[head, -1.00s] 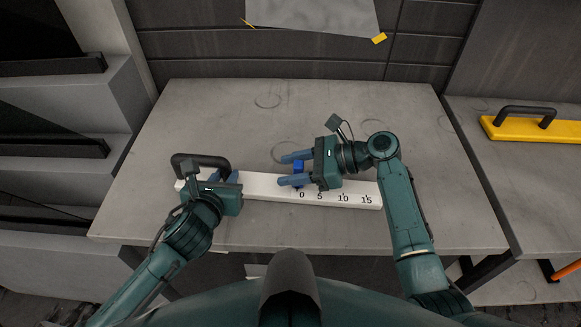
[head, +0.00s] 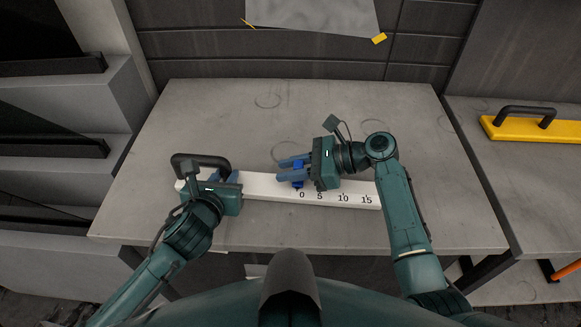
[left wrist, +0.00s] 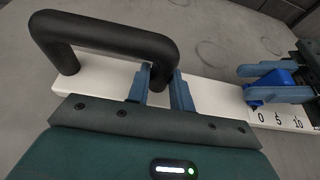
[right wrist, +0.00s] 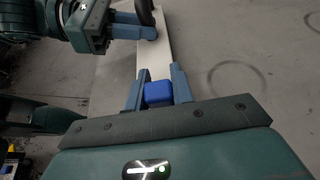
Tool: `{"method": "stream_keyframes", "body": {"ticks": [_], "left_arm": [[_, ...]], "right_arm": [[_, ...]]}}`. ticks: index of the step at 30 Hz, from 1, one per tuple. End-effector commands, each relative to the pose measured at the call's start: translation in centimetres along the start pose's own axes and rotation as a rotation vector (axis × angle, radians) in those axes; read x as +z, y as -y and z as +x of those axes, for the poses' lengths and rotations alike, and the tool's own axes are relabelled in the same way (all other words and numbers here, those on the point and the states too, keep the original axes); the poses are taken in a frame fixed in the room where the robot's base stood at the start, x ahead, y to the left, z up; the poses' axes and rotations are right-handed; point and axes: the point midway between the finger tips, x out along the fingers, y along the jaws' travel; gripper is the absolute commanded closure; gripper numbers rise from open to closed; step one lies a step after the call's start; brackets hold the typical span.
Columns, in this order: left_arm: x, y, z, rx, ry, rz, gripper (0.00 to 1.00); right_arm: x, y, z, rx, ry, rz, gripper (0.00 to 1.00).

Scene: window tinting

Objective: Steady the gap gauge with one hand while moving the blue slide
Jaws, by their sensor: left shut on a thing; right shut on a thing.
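The gap gauge is a long white bar (head: 262,186) with a black handle (head: 201,162) at its left end and a scale marked 0, 5, 10, 15 toward its right end. My left gripper (left wrist: 168,92) is shut on the right leg of the black handle. The blue slide (head: 298,174) sits on the bar near the 0 mark. My right gripper (right wrist: 158,90) is shut on the blue slide, with one finger on either side of it. In the left wrist view the slide (left wrist: 275,88) is partly hidden by my right fingers.
The gauge lies on a grey table (head: 190,115) with clear room behind it. A yellow tool with a black handle (head: 535,128) rests on a side surface at the right. A grey sheet (head: 315,12) with yellow tape is on the back wall.

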Motion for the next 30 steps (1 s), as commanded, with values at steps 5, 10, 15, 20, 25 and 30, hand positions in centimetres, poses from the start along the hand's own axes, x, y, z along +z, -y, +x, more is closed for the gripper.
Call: {"method": "stream_keyframes", "body": {"ticks": [5, 10, 15, 20, 25, 30], "left_arm": [[0.3, 0.1, 0.0, -0.003, 0.008, -0.003, 1.00], [0.3, 0.0, 0.0, -0.001, 0.008, -0.003, 1.00], [0.3, -0.1, 0.0, 0.001, 0.007, -0.003, 1.00], [0.3, -0.2, 0.0, 0.003, 0.007, -0.003, 1.00], [0.3, -0.2, 0.0, 0.004, 0.007, -0.002, 1.00], [0.3, -0.2, 0.0, 0.005, 0.007, -0.001, 1.00]], "right_arm": [[0.0, 0.0, -0.1, -0.001, -0.001, 0.001, 1.00], [-1.1, 0.2, -2.3, -0.005, -0.003, 0.003, 1.00], [-2.8, 0.1, -6.3, -0.006, -0.005, 0.004, 1.00], [-3.8, 0.1, -8.8, -0.005, -0.004, 0.003, 1.00], [-4.0, 0.1, -9.5, -0.004, -0.002, 0.002, 1.00], [-3.9, 0.1, -9.4, -0.004, -0.002, 0.002, 1.00]]}}
